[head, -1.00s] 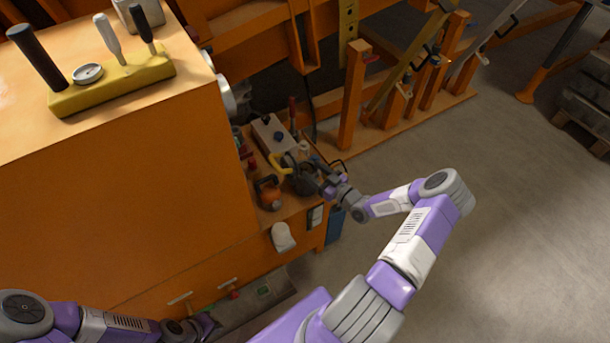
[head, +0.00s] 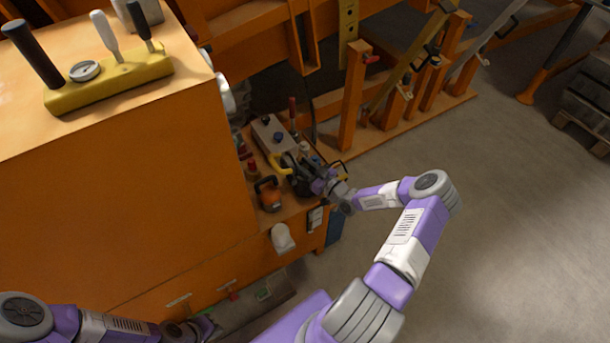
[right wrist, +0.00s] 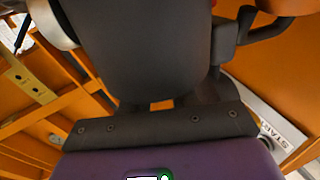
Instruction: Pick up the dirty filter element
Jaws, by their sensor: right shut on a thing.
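My right gripper (head: 314,183) is at the small orange bench beside the cabinet, shut on a dark grey rounded thing (head: 297,178). In the right wrist view this dark grey thing (right wrist: 140,45) fills the middle, close in front of the palm. Its far side and the fingertips are hidden, and I cannot tell whether it is the dirty filter element. No other filter element can be made out. My left gripper (head: 203,329) is low at the bottom left, in front of the cabinet, partly dark; its jaws cannot be made out.
The tall orange cabinet (head: 120,190) stands left.

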